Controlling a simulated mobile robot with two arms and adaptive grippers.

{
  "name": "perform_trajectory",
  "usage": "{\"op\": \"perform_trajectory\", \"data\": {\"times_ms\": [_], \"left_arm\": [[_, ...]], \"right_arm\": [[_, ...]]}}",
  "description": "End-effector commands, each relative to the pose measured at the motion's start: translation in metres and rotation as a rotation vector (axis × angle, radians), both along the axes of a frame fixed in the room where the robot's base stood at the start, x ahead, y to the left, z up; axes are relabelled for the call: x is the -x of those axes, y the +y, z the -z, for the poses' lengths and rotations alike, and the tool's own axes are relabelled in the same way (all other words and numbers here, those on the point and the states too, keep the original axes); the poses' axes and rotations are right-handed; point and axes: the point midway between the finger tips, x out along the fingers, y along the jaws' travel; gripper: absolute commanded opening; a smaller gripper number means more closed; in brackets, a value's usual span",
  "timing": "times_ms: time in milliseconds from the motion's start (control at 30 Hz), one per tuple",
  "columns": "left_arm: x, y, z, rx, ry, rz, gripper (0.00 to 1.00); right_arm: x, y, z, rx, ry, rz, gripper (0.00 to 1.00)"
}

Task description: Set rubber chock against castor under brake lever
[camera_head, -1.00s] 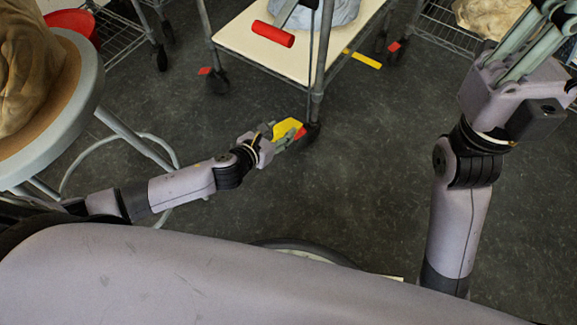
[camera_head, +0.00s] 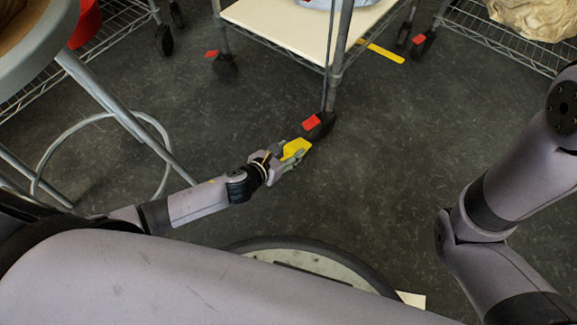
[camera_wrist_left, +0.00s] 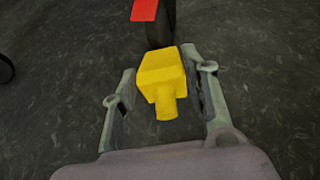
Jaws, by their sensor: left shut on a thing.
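My left gripper (camera_head: 285,163) is shut on the yellow chock (camera_head: 297,147), low over the dark floor. In the left wrist view the chock (camera_wrist_left: 163,78) sits between the two fingers (camera_wrist_left: 160,100), its narrow stub toward the palm. The cart's black castor (camera_head: 325,128) is just beyond the chock, with a red brake lever (camera_head: 312,122) on it. The wrist view shows the castor (camera_wrist_left: 161,30) and red lever (camera_wrist_left: 145,10) straight ahead. The chock's far end overlaps the castor's lower edge in the picture; I cannot tell whether they touch. My right gripper is out of view.
The cart's pale lower shelf (camera_head: 300,35) is above the castor, beside a metal post (camera_head: 337,65). A yellow strip (camera_head: 382,52) lies on the floor behind it. A stool (camera_head: 120,115) stands at left. Wire racks (camera_head: 510,45) stand at the back. Floor right of the castor is clear.

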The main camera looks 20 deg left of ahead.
Motion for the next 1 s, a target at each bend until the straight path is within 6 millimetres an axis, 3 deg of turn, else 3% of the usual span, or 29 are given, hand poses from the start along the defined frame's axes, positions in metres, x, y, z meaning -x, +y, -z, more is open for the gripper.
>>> {"op": "perform_trajectory", "data": {"times_ms": [33, 233, 467, 867, 900, 1000], "left_arm": [[0.000, -0.001, 0.007, 0.001, -0.002, 0.001, 0.10], [0.000, -0.001, 0.017, 0.002, -0.002, 0.002, 0.10], [0.000, -0.001, 0.051, 0.002, 0.000, 0.000, 0.10], [0.000, -0.001, 0.053, 0.001, -0.002, 0.001, 0.10], [0.000, -0.001, 0.054, 0.002, 0.000, 0.000, 0.42], [0.000, -0.001, 0.053, 0.002, 0.000, 0.000, 0.48]], "right_arm": [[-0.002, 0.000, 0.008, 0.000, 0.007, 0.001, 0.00], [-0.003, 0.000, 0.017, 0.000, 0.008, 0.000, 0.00], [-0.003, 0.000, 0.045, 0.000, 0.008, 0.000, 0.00], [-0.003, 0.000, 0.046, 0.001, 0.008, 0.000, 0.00], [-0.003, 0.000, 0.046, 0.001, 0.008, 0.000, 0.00], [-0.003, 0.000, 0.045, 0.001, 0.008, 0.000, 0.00]]}}
